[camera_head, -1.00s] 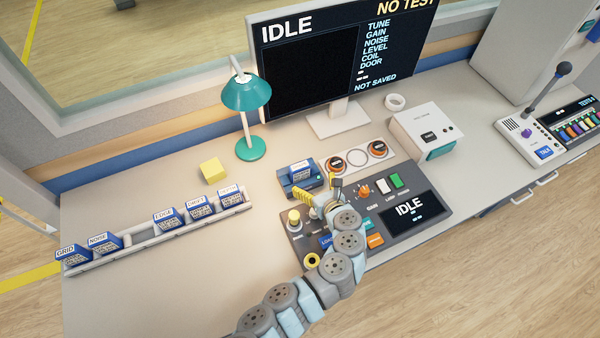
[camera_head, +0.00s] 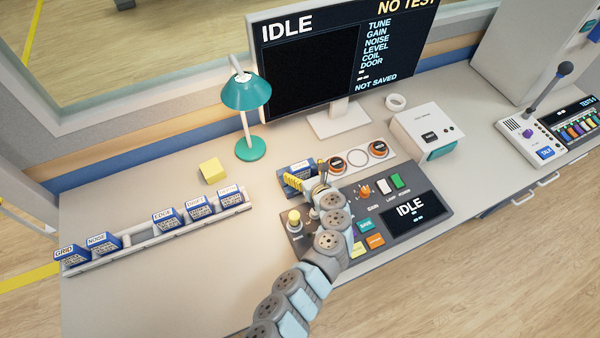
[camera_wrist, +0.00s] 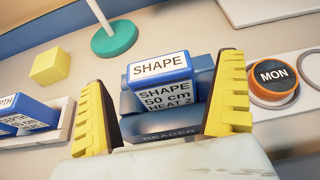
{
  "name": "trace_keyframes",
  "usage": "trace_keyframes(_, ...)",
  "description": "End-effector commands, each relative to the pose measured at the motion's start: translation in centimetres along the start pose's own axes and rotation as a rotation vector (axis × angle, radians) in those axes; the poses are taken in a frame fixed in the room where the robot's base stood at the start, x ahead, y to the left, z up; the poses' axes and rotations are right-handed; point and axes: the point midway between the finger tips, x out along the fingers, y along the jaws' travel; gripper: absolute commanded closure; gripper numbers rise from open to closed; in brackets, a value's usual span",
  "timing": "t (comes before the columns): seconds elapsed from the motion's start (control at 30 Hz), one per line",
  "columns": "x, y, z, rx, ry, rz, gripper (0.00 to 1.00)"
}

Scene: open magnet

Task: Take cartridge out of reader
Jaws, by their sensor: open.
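The blue cartridge (camera_wrist: 163,82) with white labels reading SHAPE stands in the dark blue reader (camera_wrist: 170,130), seen in the wrist view. In the head view the reader (camera_head: 284,181) is at the console's back left, partly hidden by my gripper. My gripper (camera_wrist: 167,105) is open, with one yellow ribbed finger to the left of the cartridge and one to the right. Gaps show between the fingers and the cartridge. In the head view the gripper (camera_head: 303,182) is right at the reader.
A rack (camera_head: 150,237) with several blue cartridges lies to the left. A yellow block (camera_head: 212,171) and a teal lamp (camera_head: 250,150) stand behind. The control console (camera_head: 410,190) with knobs and buttons is to the right. A monitor (camera_head: 310,70) reads IDLE.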

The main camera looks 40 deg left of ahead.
Motion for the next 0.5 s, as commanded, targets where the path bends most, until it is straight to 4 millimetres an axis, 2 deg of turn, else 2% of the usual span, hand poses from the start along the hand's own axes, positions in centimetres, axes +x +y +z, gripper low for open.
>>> trace_keyframes(0.5, 4.0, 0.1, -0.2, -0.002, -0.001, 0.001, 0.0)
